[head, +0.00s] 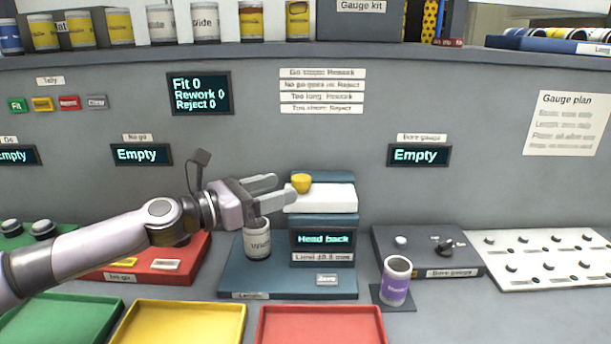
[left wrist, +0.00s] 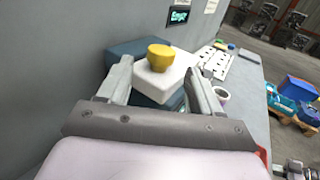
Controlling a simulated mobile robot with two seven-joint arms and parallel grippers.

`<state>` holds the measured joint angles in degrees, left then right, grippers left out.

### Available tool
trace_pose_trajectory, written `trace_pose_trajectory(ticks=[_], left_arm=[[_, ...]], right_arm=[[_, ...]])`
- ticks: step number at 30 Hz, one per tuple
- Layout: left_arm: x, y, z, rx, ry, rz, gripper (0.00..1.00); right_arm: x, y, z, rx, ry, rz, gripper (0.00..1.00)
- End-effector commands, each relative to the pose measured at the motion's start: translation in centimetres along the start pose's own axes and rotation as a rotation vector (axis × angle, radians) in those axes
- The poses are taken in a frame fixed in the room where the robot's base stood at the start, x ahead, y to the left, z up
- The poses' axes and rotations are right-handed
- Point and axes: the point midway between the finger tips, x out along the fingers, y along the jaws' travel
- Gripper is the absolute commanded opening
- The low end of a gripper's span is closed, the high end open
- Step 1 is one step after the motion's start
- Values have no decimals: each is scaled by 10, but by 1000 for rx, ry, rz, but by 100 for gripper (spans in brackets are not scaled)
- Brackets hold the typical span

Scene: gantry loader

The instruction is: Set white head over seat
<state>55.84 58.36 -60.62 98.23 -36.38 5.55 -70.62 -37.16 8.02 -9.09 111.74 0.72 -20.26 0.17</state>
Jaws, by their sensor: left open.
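The white head (head: 320,198) is a white block with a yellow knob (head: 301,184) on top, high on the blue length gauge (head: 323,222). The gauge screen (head: 323,239) reads "Head back". A white cup marked "Wide" (head: 257,240) stands on the gauge base, left of the column and below my gripper; the seat under it is hidden. My left gripper (head: 283,188) is open, its fingertips just left of the knob. In the left wrist view, the knob (left wrist: 160,57) and white head (left wrist: 165,80) show beyond and between the open fingers (left wrist: 162,90). My right gripper is not in view.
A purple-labelled cup (head: 396,281) stands on a dark pad before the bore gauge (head: 425,250). Green (head: 62,318), yellow (head: 180,322) and red (head: 320,325) trays lie along the front, empty where visible. A white peg board (head: 545,262) is at right. The wall rises close behind.

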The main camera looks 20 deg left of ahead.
Motion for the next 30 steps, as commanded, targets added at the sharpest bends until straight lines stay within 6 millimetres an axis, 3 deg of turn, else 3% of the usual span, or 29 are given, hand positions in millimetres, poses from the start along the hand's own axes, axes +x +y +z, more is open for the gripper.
trace_pose_trajectory(ticks=[13,26,27,30], left_arm=[[55,0,1,-2,-1,0,64],[65,0,0,0,0,0,64],[65,0,0,0,0,0,58],[65,0,0,-1,0,0,25]], right_arm=[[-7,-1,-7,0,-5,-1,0],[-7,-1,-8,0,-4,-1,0],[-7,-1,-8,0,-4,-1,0],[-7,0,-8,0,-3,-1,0]])
